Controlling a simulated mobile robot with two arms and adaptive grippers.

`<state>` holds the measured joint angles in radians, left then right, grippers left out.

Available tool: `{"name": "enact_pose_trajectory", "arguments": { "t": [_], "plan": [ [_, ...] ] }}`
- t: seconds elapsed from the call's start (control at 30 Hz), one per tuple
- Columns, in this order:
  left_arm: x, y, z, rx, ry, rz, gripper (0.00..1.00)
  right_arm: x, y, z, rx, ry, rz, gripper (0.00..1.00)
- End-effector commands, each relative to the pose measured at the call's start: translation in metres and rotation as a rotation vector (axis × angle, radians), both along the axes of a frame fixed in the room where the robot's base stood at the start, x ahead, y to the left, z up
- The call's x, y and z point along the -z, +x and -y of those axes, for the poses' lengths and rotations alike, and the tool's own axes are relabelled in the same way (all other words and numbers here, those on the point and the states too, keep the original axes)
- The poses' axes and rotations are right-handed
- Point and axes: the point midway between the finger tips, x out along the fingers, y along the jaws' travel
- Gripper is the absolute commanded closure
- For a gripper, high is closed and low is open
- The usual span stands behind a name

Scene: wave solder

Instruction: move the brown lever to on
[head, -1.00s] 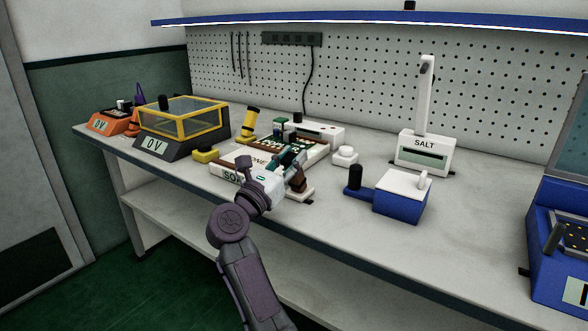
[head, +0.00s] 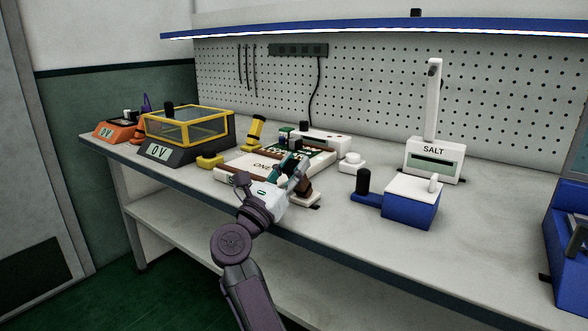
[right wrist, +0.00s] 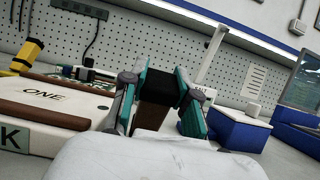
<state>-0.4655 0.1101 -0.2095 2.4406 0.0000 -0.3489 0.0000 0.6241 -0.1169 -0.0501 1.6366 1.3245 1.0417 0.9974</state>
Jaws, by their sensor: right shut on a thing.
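The brown lever (head: 303,188) stands on a small white base at the front right of the white panel marked ONE (head: 258,165). My right gripper (head: 294,167) is over it, with its teal fingers on either side. In the right wrist view, the lever's black top (right wrist: 160,87) is between the fingers of my gripper (right wrist: 160,92), with the brown shaft below. The gripper is shut on the lever. Part of the lever is hidden by the fingers, and its exact tilt is hard to tell. My left gripper is out of view.
A blue box (head: 410,212) with a black post is to the right, a white SALT device (head: 434,157) behind it. A yellow-framed case (head: 188,137) and an orange meter (head: 115,133) are at the left. The bench front right of the lever is clear.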

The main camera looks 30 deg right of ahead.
Motion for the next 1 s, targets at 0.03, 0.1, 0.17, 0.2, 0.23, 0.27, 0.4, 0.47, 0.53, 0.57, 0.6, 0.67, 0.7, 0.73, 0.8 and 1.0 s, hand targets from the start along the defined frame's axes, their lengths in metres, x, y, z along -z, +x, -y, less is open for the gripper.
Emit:
{"name": "enact_pose_trajectory", "arguments": {
  "t": [0.03,0.1,0.17,0.2,0.23,0.27,0.4,0.47,0.53,0.57,0.6,0.67,0.7,0.73,0.8,1.0],
  "plan": [
    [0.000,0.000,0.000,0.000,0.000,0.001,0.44,0.000,0.000,-0.001,0.000,-0.001,-0.001,1.00],
    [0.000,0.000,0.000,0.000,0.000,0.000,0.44,0.000,0.000,-0.001,0.000,-0.001,-0.001,1.00],
    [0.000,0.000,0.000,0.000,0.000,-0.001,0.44,0.000,0.000,-0.001,0.000,-0.001,-0.001,1.00],
    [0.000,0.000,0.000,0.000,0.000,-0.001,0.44,0.001,0.000,-0.001,0.000,-0.002,-0.002,1.00],
    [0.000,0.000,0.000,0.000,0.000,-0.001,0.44,0.001,0.000,-0.001,0.000,-0.002,-0.002,0.69],
    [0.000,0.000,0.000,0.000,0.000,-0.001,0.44,0.001,0.000,-0.001,0.000,-0.002,-0.002,0.64],
    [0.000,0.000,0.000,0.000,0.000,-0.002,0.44,0.001,0.000,0.000,0.000,-0.001,-0.001,0.44],
    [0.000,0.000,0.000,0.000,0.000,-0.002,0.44,0.001,0.000,0.000,0.000,-0.001,-0.001,0.44],
    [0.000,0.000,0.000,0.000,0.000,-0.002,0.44,0.001,0.000,0.000,0.000,-0.001,-0.001,0.44],
    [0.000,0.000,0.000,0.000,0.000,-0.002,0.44,0.000,0.000,0.000,0.000,-0.001,-0.001,0.44],
    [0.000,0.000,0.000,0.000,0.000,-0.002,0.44,0.000,0.000,0.000,0.000,-0.001,-0.001,0.44],
    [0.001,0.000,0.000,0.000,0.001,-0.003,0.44,0.000,0.000,0.000,0.000,0.000,0.000,0.44],
    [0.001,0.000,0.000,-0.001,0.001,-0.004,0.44,-0.001,0.000,0.000,0.000,0.000,0.000,0.44],
    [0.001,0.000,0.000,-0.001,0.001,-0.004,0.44,-0.003,0.000,0.000,0.000,0.000,0.001,0.44],
    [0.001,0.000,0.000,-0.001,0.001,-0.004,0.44,-0.010,0.000,0.000,-0.002,0.001,0.003,0.44],
    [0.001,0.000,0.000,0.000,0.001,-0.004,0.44,-0.048,0.000,0.000,-0.001,0.002,0.006,0.44]
  ]
}}
